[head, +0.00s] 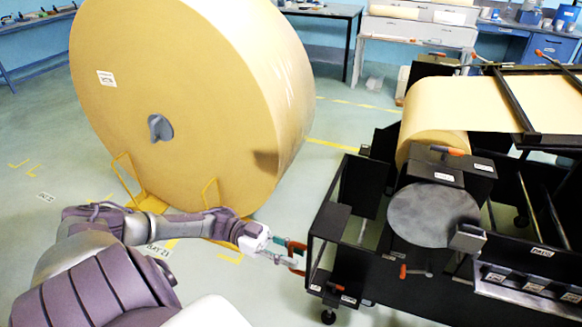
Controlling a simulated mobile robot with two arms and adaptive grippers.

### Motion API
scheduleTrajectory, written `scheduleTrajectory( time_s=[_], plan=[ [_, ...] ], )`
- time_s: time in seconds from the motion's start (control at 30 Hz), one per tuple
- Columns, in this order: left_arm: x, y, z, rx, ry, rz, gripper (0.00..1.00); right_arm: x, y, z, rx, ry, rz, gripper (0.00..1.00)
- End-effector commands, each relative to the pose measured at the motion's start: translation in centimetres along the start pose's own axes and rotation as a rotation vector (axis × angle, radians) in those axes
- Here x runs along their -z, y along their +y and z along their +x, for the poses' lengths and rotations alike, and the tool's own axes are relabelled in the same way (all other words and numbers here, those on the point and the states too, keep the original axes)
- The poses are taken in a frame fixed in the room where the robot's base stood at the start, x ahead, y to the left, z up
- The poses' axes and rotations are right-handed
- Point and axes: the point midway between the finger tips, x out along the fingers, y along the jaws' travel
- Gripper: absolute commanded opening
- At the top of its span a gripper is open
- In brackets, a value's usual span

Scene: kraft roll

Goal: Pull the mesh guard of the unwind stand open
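The unwind stand (432,215) is a black frame machine on castors at the right, with a grey disc on its front and a kraft roll (430,135) behind. At its left end is a black open frame (322,232) that looks like the guard; I cannot make out mesh. An orange-red handle (300,262) sticks out from its left edge. My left gripper (288,254) reaches in from the left, its fingertips at this handle. They overlap the handle in the picture; whether they are closed on it is too small to tell. My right gripper is out of view.
A huge kraft roll (215,90) stands in a yellow floor cradle (136,190) behind my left arm. Floor is clear between this roll and the stand. A blue bench (40,20) and other benches line the back.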

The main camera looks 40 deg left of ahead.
Motion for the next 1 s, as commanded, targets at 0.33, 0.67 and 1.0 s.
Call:
scheduleTrajectory(
  time_s=[0.33, 0.67, 1.0],
  plan=[
    [0.2, -0.1, -0.1, 0.002, 0.004, 0.003, 0.39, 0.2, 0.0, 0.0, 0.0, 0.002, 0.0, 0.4],
    [0.1, -0.2, -5.1, 0.005, -0.001, 0.003, 0.39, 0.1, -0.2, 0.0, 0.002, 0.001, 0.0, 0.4],
    [0.1, -0.1, -11.1, 0.004, 0.002, 0.004, 0.39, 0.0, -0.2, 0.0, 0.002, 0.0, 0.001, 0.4]
  ],
)
